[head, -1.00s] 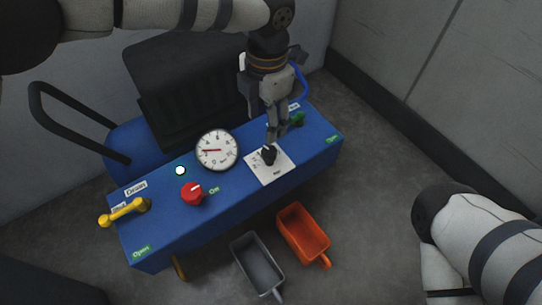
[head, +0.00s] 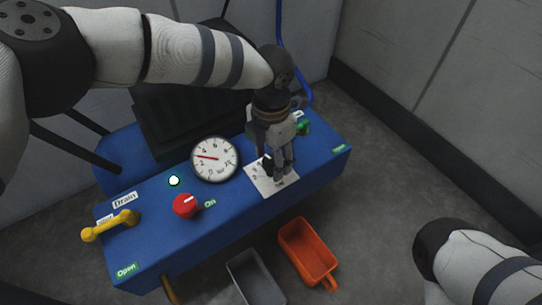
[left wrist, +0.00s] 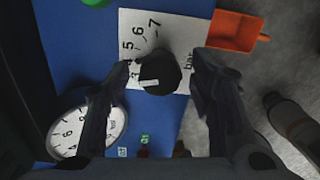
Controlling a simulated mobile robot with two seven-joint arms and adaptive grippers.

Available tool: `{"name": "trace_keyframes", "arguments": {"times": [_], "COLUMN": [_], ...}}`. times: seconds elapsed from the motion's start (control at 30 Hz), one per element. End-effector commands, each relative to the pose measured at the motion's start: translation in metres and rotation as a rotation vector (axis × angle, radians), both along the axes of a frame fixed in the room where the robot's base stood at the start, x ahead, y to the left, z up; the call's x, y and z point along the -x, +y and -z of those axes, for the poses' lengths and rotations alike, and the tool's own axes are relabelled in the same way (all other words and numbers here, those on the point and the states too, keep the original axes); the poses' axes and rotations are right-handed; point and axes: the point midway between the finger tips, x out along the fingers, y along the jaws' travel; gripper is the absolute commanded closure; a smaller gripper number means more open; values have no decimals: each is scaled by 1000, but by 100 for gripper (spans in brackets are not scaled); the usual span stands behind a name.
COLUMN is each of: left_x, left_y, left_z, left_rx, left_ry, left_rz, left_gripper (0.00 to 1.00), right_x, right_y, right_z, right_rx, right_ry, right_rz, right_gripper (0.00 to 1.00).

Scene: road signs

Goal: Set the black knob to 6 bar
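The black knob (left wrist: 158,73) sits on a white scale plate (left wrist: 180,25) with 5, 6 and 7 readable along its arc and "bar" at the right. Its white pointer mark points left, near the lower numbers beside the left finger. In the head view the plate (head: 256,180) is on the blue panel and the knob is mostly hidden by my left gripper (head: 279,176). In the left wrist view my left gripper (left wrist: 160,70) is open, one finger on each side of the knob, with gaps visible. My right gripper is out of view.
A round gauge (head: 215,159) with a red needle stands left of the plate. The blue panel (head: 235,205) also carries a red knob (head: 186,206), a yellow handle (head: 110,225) and a green knob (head: 303,127). Orange (head: 308,252) and grey (head: 254,278) bins are in front.

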Motion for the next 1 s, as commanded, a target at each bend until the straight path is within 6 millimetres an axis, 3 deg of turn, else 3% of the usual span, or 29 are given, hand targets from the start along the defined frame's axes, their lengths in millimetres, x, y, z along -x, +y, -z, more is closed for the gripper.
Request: {"name": "trace_keyframes", "arguments": {"times": [0.03, 0.17, 0.2, 0.57, 1.0], "left_x": [0, 0, 0, 0, 1], "left_y": [0, 0, 0, 0, 0], "left_z": [0, 0, 0, 1, 1], "left_rx": [0, 0, 0, 0, 1], "left_ry": [0, 0, 0, 1, 3], "left_rz": [0, 0, 0, 55, 410], "left_gripper": [65, 94, 97, 97, 97], "right_x": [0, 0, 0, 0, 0], "right_y": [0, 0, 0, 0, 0], "right_z": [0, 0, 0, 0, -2], "right_rx": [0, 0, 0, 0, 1], "right_ry": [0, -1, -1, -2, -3], "right_rz": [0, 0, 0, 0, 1], "right_gripper": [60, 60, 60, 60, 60]}}
